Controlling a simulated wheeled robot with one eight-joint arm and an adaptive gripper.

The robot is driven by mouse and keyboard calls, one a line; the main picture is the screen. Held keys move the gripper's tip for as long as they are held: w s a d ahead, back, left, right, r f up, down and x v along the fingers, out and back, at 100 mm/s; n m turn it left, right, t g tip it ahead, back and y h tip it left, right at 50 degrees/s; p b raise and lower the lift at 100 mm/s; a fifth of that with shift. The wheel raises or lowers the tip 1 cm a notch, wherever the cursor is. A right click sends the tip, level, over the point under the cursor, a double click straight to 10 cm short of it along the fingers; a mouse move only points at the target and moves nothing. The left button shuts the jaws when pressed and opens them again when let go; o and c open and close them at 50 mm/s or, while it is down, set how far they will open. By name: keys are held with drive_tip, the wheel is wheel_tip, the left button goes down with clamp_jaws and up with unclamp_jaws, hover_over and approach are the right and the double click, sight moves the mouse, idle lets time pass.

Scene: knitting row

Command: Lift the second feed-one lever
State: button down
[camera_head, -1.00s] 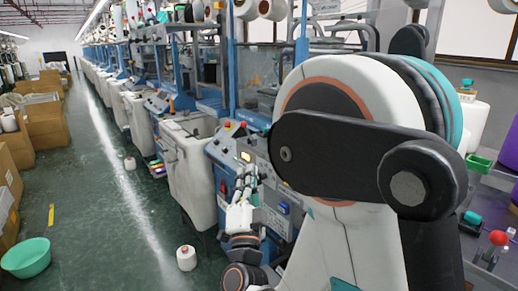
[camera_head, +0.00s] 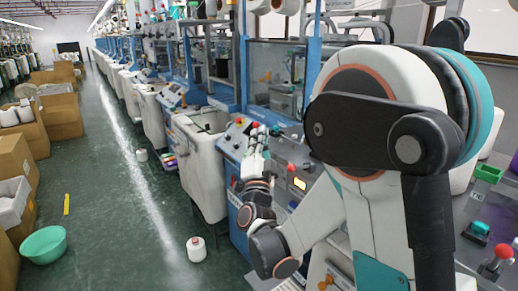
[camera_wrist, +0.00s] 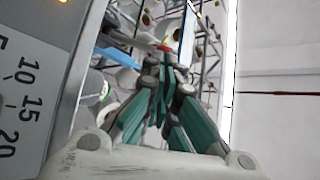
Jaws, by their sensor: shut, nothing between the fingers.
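My gripper (camera_head: 257,140) is raised in front of a blue and grey machine control panel (camera_head: 233,140) in the head view. Its fingers cover part of that panel. In the wrist view, my gripper's teal and grey fingers (camera_wrist: 165,65) are shut, with nothing held. A small red part (camera_wrist: 164,47) shows just beside the fingertips; I cannot tell whether they touch. I cannot pick out the second feed-one lever in either view. Red knobs show on the panel near the gripper, one of them a red knob (camera_head: 255,124) just above the fingertips.
A numbered panel (camera_wrist: 30,100) stands close at the left of the wrist view. A white bin (camera_head: 200,165) stands left of my gripper. A yarn cone (camera_head: 196,249) and a green bowl (camera_head: 43,245) are on the floor. The aisle (camera_head: 110,190) is mostly clear.

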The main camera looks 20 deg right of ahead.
drive_tip(key=shift+w+d+r, duration=0.1)
drive_tip(key=shift+w+r, duration=0.1)
drive_tip(key=shift+w, duration=0.05)
